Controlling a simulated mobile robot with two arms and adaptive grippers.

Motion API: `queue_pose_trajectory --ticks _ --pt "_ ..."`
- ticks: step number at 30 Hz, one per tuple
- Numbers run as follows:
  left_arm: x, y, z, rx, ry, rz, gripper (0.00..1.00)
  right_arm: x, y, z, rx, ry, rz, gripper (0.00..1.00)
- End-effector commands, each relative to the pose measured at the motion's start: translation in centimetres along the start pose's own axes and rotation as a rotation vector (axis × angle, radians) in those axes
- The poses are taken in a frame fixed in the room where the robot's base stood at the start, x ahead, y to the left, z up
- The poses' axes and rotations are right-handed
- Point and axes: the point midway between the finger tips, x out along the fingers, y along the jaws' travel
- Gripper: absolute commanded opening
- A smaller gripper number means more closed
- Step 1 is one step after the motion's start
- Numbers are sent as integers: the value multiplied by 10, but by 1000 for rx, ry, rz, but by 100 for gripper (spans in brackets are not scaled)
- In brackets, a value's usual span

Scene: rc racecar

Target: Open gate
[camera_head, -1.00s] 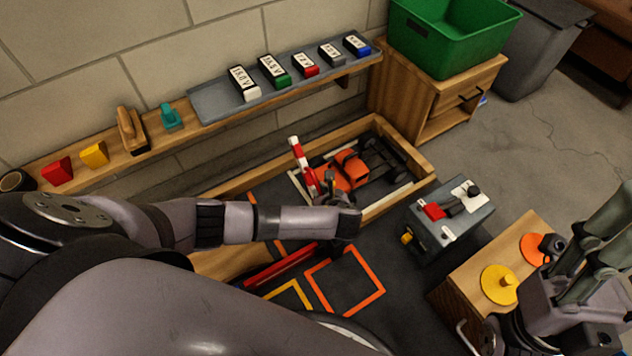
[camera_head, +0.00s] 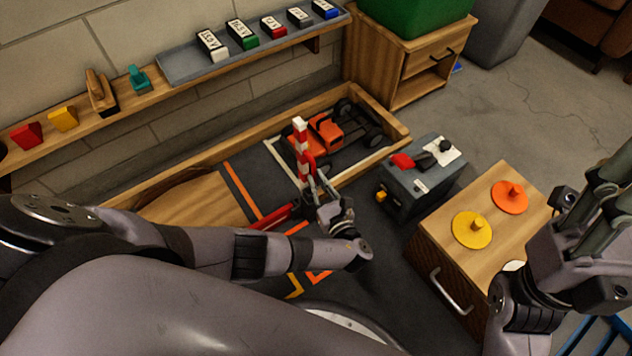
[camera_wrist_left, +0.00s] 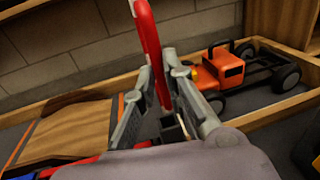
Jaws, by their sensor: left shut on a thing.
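The gate's red-and-white striped bar (camera_head: 301,143) stands nearly upright in the head view, beside the orange truck (camera_head: 324,131). My left gripper (camera_head: 318,182) is shut on the bar low down. In the left wrist view the red bar (camera_wrist_left: 146,30) rises between the two grey fingers of the left gripper (camera_wrist_left: 158,75), and the truck (camera_wrist_left: 222,70) is to its right. The fingers and wrist hide the bar's lower end and pivot. My right gripper (camera_head: 605,195) is at the right edge, away from the gate; its finger opening is unclear.
A wooden border (camera_head: 385,150) surrounds the truck's bay. A grey control box (camera_head: 420,185) stands right of the gate. A wooden cabinet (camera_head: 450,235) with yellow and orange discs is near my right arm. A wooden ramp (camera_head: 190,212) lies left.

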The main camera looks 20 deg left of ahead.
Motion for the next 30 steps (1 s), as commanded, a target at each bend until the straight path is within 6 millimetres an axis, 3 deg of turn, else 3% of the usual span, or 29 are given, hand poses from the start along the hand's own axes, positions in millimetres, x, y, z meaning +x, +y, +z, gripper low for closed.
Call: queue_pose_trajectory --ticks 15,16,24,30 --pt "0 1 -3 6 -17 1 0 2 0 1 -1 11 -5 48" --pt "0 1 -3 6 -17 1 12 2 0 1 -1 11 -5 48" --pt "0 0 -2 5 -18 1 30 2 0 0 -1 11 -5 48" --pt "-1 0 -2 5 -18 0 31 2 0 0 -1 11 -5 48"
